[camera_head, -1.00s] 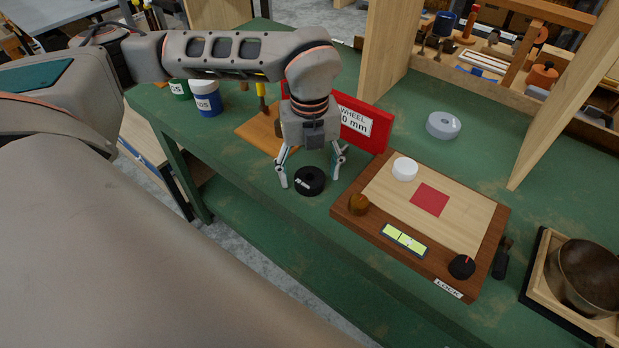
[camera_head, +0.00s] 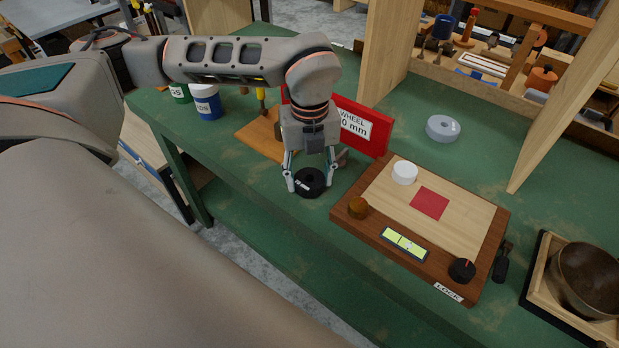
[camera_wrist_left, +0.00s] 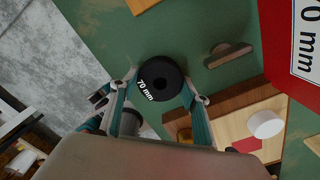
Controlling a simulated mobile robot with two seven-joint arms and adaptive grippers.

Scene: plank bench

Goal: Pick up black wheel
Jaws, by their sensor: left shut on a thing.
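The black wheel (camera_head: 309,183) lies flat on the green bench, left of the wooden board. The wheel appears still on the bench top. My right gripper is not in view.
A red sign (camera_head: 361,127) stands just behind the gripper. A wooden board (camera_head: 468,213) with a white disc (camera_head: 404,171), a knob and a level lies to the right. A grey wheel (camera_head: 443,128) lies farther back. Blue (camera_head: 206,103) and green pots stand at left.

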